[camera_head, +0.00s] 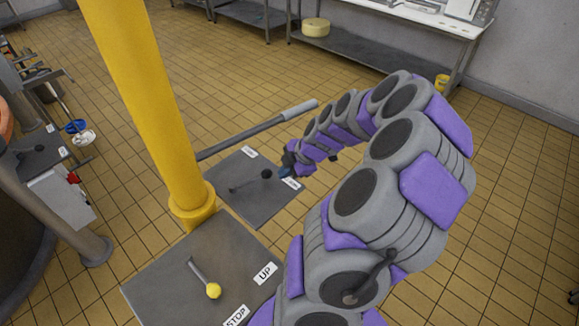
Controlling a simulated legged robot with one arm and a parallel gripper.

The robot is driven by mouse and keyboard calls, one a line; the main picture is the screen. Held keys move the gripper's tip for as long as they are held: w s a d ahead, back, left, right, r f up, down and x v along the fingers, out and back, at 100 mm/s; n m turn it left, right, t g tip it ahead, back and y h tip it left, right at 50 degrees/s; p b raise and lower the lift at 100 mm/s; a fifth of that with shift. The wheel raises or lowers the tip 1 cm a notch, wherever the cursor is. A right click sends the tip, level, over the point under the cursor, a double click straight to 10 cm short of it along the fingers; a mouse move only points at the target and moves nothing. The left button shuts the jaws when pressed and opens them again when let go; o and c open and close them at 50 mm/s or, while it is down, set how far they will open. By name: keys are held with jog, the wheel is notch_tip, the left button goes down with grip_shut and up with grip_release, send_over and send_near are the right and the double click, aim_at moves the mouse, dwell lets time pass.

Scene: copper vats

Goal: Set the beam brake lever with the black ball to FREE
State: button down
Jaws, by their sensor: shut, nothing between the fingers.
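The brake lever with the black ball (266,174) stands on a grey plate (258,212) just right of the yellow post. Its dark rod runs left from the ball. The plate carries two white labels, one at its far edge (250,152) and one at its right edge (291,183); their words are too small to read. My gripper (284,173) is small and dark at the end of my purple and grey arm. It is shut and empty, close to the right of the black ball; whether it touches the ball cannot be told.
A yellow post (150,100) rises left of the plate. A grey bar (255,130) slants behind it. A nearer plate holds a lever with a yellow ball (213,291) and UP and STOP labels. Tiled floor is clear to the right.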

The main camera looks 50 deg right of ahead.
aim_at(268, 171)
jog(key=x, duration=0.5)
jog(key=shift+a+f, duration=0.15)
jog(key=shift+f, duration=0.1)
jog(key=shift+w+d+f, duration=0.15)
jog(key=shift+w+d, duration=0.15)
jog(key=shift+w, duration=0.25)
jog(key=shift+w+d+f, duration=0.1)
jog(key=shift+w+d, duration=0.15)
jog(key=shift+w, duration=0.25)
jog(key=shift+w+d+f+b, duration=0.25)
jog(key=shift+w+d+b, duration=0.05)
jog(key=shift+w, duration=0.35)
jog(key=w+b, duration=0.1)
jog(key=b, duration=0.1)
jog(key=w+d+n+b, duration=0.1)
jog(key=b, duration=0.2)
jog(key=shift+d+f+n+y, duration=0.15)
jog(key=shift+f+n+y, duration=0.05)
jog(key=shift+n+y, duration=0.1)
jog(key=shift+w+d+r+b, duration=0.1)
jog(key=shift+w+d+b, duration=0.25)
jog(key=shift+w+b, duration=0.3)
jog(key=shift+w+d+r+b, duration=0.1)
jog(key=shift+w+d+b, duration=0.2)
jog(key=shift+w+b, duration=0.3)
